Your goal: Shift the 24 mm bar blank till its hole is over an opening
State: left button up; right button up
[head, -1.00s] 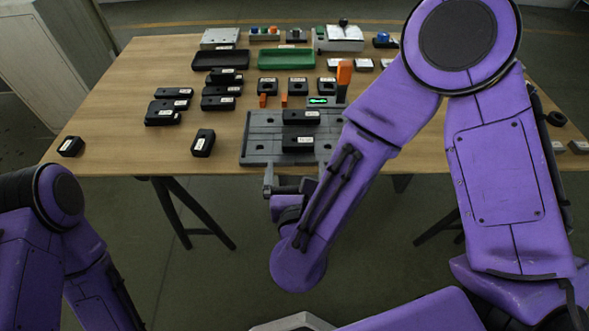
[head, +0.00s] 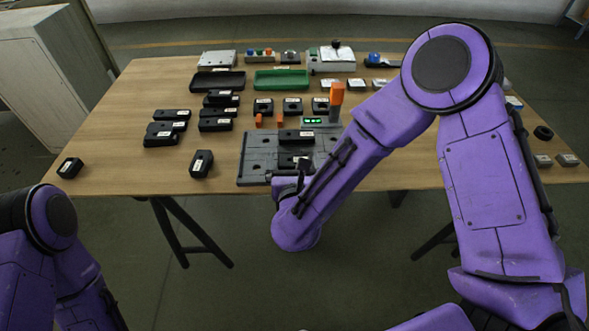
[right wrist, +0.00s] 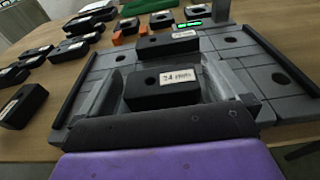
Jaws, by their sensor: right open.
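The 24 mm bar blank (right wrist: 143,98) is a black block with a white label and a round hole toward its left end. It lies on the near part of the grey fixture plate (head: 258,150); in the head view the blank (head: 287,161) is partly hidden by my right gripper. My right gripper (right wrist: 168,92) is open, its grey fingers apart on the left and right of the blank; I cannot tell whether they touch it. What lies under the blank's hole is hidden. My left gripper is out of view.
Another black bar (right wrist: 156,48) lies across the plate just behind the blank. An orange post (head: 336,94) and green-lit display (head: 313,121) stand behind the plate. Several black blocks lie left. A black tray (head: 217,82) and green tray (head: 281,79) are farther back.

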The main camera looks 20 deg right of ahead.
jog(key=shift+w+d, duration=0.1)
jog(key=shift+w, duration=0.05)
jog(key=shift+c, duration=0.3)
jog(key=c, duration=1.3)
jog(key=shift+w+a+b, duration=0.15)
jog(key=shift+a, duration=0.35)
jog(key=shift+w+a+b, duration=0.15)
jog(key=shift+a, duration=0.35)
jog(key=o, duration=1.4)
jog(key=shift+c, duration=0.2)
jog(key=b+v, duration=0.1)
jog(key=v, duration=0.9)
jog(key=shift+s, duration=0.35)
jog(key=shift+f, duration=0.1)
